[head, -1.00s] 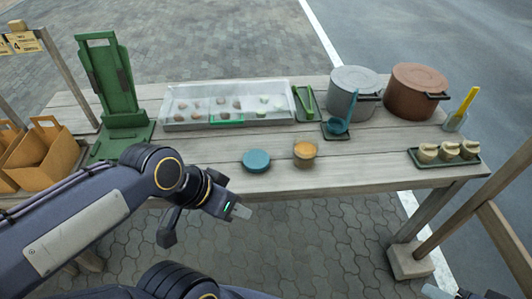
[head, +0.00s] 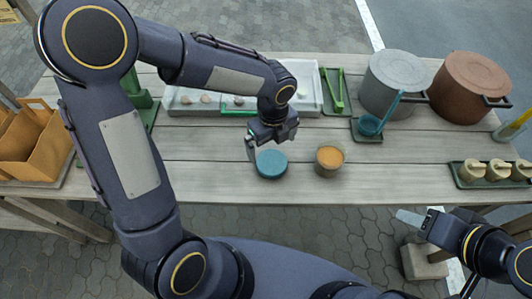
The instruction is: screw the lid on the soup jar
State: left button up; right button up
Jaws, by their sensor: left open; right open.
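A round teal lid (head: 272,165) lies flat on the wooden table, left of the soup jar. The soup jar (head: 330,160) is a small open container with orange soup at its top, standing upright near the table's front. My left gripper (head: 262,148) is open just above and behind the lid, its fingers pointing down; I cannot tell whether a finger touches the lid. My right gripper (head: 410,216) is open and empty in front of the table at the lower right, away from both.
A clear-lidded tray (head: 185,103) and green tongs (head: 337,90) lie behind. A grey pot (head: 393,83) with a teal ladle (head: 371,124) and a brown pot (head: 470,87) stand at the back right. A tray of small jars (head: 490,172) is right; the wooden table (head: 400,180) is clear between.

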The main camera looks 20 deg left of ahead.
aim_at(272, 162)
dwell(0.3)
pick_arm(q)
jog(key=shift+f, duration=1.3)
jog(key=shift+d+f, duration=0.15)
jog(key=shift+f, duration=2.45)
jog(key=c, duration=0.9)
jog(key=shift+c, duration=0.2)
jog(key=shift+r, duration=0.1)
